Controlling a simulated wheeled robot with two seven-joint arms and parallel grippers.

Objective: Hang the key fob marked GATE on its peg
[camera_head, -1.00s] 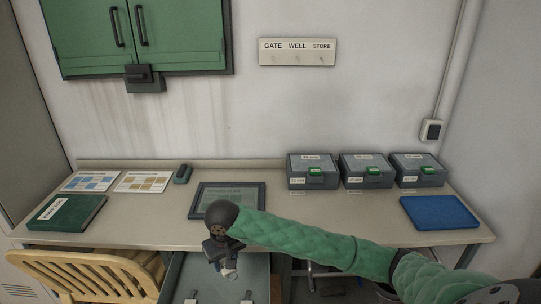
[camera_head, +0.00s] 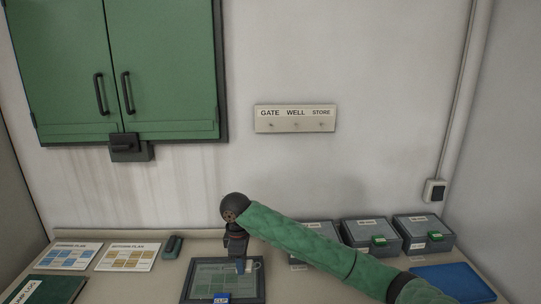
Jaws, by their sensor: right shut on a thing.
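A pale peg board (camera_head: 295,119) on the back wall carries the labels GATE, WELL and STORE, with a small peg under each. The GATE peg (camera_head: 271,125) is the leftmost and looks bare. My right gripper (camera_head: 240,262) points down in front of the desk's framed panel, below and left of the board. It is shut on a small key fob (camera_head: 241,267), mostly hidden by the fingers; its marking cannot be read. A small blue labelled piece (camera_head: 221,298) shows lower, over the panel's bottom edge; I cannot tell whether it hangs from the gripper. My left gripper is out of view.
A green cabinet (camera_head: 60,70) hangs on the wall at left. The dark framed panel (camera_head: 190,288) lies on the desk. Grey boxes (camera_head: 370,234) and a blue tray (camera_head: 455,283) stand at right. Cards (camera_head: 130,257) lie at left. The wall around the board is clear.

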